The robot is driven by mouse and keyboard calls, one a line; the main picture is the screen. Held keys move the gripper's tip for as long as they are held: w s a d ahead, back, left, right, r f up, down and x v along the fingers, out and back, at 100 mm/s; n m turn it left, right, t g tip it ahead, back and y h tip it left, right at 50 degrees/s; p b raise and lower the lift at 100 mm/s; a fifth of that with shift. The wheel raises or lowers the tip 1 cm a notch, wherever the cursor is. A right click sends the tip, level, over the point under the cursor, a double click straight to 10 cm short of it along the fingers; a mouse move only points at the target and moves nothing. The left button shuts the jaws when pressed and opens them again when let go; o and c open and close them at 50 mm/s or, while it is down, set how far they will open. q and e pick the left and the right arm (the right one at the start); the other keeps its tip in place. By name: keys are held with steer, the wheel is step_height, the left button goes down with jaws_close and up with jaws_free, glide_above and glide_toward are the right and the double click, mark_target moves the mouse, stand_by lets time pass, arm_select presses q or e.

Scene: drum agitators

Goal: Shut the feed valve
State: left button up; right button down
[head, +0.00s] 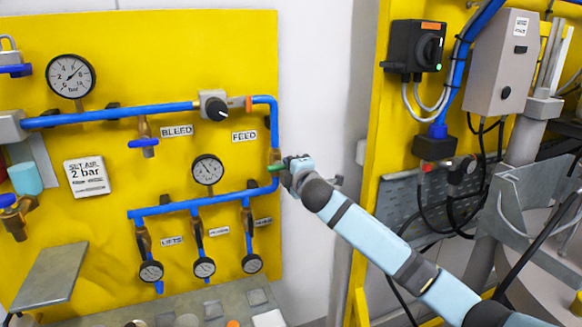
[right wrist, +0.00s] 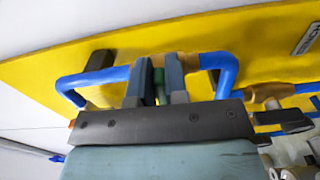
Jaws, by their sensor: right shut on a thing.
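The feed valve (head: 275,156) is a brass body on the blue vertical pipe at the panel's right edge, just below the FEED label (head: 244,136). Its green handle (head: 276,168) shows as a short strip lying across the pipe line. My right gripper (head: 284,168) comes in from the right and is shut on this handle. In the right wrist view, a bit of the green handle (right wrist: 158,75) shows between the two fingers of the right gripper (right wrist: 156,84). The fingers hide most of it. My left gripper is in neither view.
The yellow panel (head: 120,60) carries blue pipes, several gauges, a black knob (head: 215,106) and a blue-handled bleed valve (head: 143,143). Small gauges hang from the lower pipe (head: 180,206). A yellow post (head: 366,170) with grey boxes stands to the right. The white wall between is clear.

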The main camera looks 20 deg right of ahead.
steer(key=shift+f, duration=0.1)
steer(key=c, duration=1.1)
jaws_free()
steer(key=shift+c, duration=0.2)
steer(key=s+b, duration=0.2)
steer(key=s, duration=1.2)
steer(key=shift+d+b, duration=0.2)
steer(key=shift+b, duration=0.1)
